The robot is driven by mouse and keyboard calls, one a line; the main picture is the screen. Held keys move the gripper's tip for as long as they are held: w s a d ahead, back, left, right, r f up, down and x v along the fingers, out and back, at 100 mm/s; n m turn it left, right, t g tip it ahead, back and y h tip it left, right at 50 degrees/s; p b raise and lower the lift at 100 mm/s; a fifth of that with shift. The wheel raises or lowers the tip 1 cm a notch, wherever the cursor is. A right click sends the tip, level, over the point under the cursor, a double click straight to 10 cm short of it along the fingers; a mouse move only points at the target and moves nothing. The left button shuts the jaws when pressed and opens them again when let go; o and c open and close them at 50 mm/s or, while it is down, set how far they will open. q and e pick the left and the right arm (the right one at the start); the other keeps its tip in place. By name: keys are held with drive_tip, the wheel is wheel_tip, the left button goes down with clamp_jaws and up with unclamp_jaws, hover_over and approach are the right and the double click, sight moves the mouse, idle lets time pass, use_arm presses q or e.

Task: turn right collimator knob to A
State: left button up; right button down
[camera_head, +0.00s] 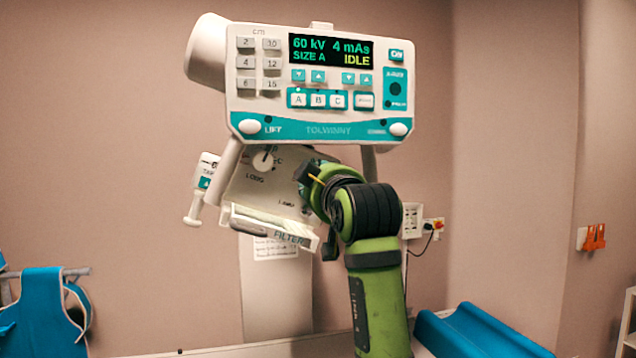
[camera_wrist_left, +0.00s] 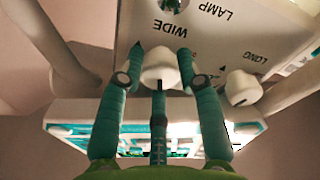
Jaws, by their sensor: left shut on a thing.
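The white right collimator knob (camera_wrist_left: 160,66) sits between the fingertips of my left gripper (camera_wrist_left: 162,62) in the left wrist view. The gripper is shut on it, one teal finger on each side. The label WIDE stands beside it on the collimator face (camera_wrist_left: 222,35). In the head view my left gripper (camera_head: 308,176) reaches the right side of the collimator (camera_head: 275,190) and hides this knob. I cannot read the knob's setting or see its A mark. The left collimator knob (camera_head: 264,161), by LONG, is free; it also shows in the wrist view (camera_wrist_left: 243,87). My right gripper is not in view.
The console (camera_head: 320,85) hangs just above the collimator, its screen (camera_head: 331,50) reading SIZE A and IDLE. A FILTER tray (camera_head: 270,226) juts out below. A white handle (camera_head: 196,206) is at the left. A blue padded piece (camera_head: 480,332) lies at the lower right.

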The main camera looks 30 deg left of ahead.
use_arm(q)
drive_tip(key=shift+s+r, duration=0.1)
drive_tip(key=shift+r, duration=0.15)
drive_tip(key=o, duration=1.1)
drive_tip(key=shift+o, duration=0.2)
drive_tip(key=shift+a+f, duration=0.1)
drive_tip(key=shift+f, duration=0.05)
drive_tip(key=shift+s+d+f, duration=0.1)
drive_tip(key=shift+s+d, duration=0.05)
drive_tip(key=shift+d, duration=0.15)
drive_tip(key=v, duration=1.1)
drive_tip(key=shift+s, duration=0.2)
drive_tip(key=shift+d, duration=0.1)
